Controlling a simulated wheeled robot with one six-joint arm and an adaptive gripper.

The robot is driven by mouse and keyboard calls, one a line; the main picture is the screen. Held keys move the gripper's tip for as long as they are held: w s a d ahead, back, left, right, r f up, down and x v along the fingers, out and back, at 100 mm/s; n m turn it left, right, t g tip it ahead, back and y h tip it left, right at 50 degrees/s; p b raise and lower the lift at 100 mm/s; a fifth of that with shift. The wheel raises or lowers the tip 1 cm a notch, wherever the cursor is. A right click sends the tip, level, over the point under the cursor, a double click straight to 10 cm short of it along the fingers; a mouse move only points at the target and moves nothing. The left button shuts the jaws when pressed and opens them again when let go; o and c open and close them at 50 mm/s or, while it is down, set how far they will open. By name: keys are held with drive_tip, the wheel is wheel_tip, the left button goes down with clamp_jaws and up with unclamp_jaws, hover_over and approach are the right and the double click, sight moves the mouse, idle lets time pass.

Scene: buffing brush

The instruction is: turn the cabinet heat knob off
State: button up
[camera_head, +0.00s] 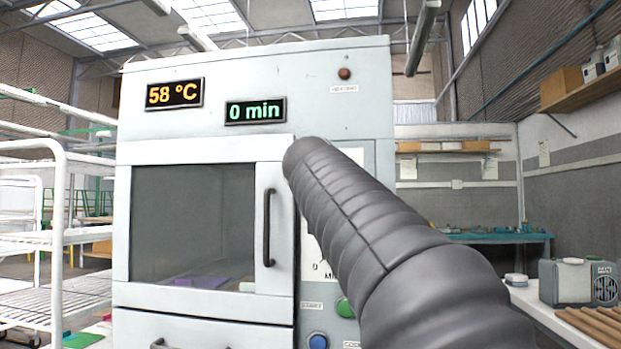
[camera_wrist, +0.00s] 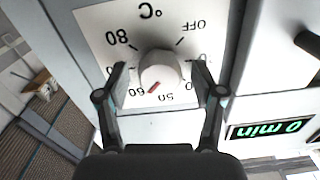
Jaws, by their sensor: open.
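The heat knob (camera_wrist: 160,68) is a round light grey knob on a white dial plate (camera_wrist: 97,20), seen upside down in the wrist view. Its red mark points between 60 and 50; OFF is printed at the upper right. My gripper (camera_wrist: 160,76) is open, with one finger on each side of the knob. I cannot tell whether the fingers touch it. In the head view the cabinet (camera_head: 220,154) stands in front of me, and my arm hides the knob. The temperature display (camera_head: 174,94) reads 58 °C.
The timer display (camera_head: 255,111) reads 0 min. The cabinet door has a dark handle (camera_head: 269,227) left of my arm. A green button (camera_head: 345,308) and a blue button (camera_head: 318,342) sit low on the panel. White racks (camera_head: 60,238) stand left; a bench (camera_head: 540,306) stands right.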

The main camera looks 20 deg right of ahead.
drive_tip(key=c, duration=1.1)
drive_tip(key=shift+c, duration=0.2)
drive_tip(key=n+p, duration=0.5)
drive_tip(key=n, duration=3)
drive_tip(key=shift+f+n+p, duration=0.1)
drive_tip(key=shift+n+p, duration=0.2)
drive_tip(key=shift+n, duration=0.1)
